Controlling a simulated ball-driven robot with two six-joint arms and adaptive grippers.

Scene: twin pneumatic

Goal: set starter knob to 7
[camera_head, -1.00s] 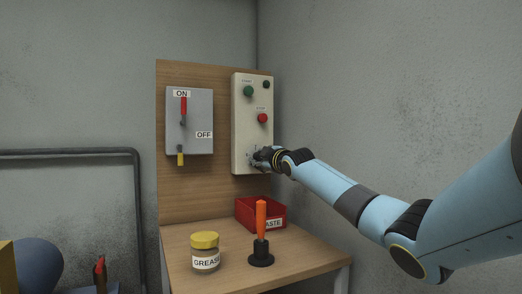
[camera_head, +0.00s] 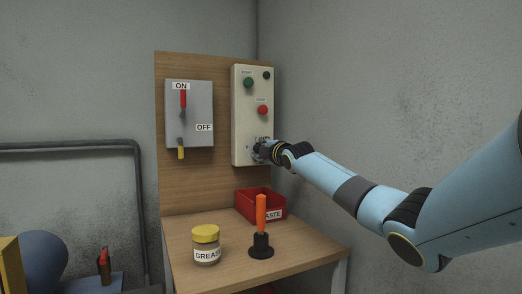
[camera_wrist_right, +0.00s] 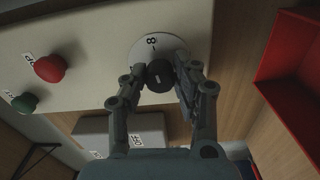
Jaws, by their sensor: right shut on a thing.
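The cream starter box (camera_head: 240,125) is on the wooden board, with the starter knob low on its front. In the head view my right gripper (camera_head: 261,150) is at the knob and hides most of it. In the right wrist view the dark round knob (camera_wrist_right: 159,76) sits on a pale dial plate (camera_wrist_right: 172,45). An 8 is readable on the plate above the knob; the other marks are hidden or too dim. My right gripper (camera_wrist_right: 162,82) is shut on the knob, one finger on each side. My left gripper is not in view.
A green button (camera_head: 248,83) and a red button (camera_head: 262,110) are above the knob. A grey switch box (camera_head: 174,125) is left of it. Below are a red bin (camera_head: 247,208), an orange-handled tool (camera_head: 261,215) and a grease jar (camera_head: 206,255) on the table.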

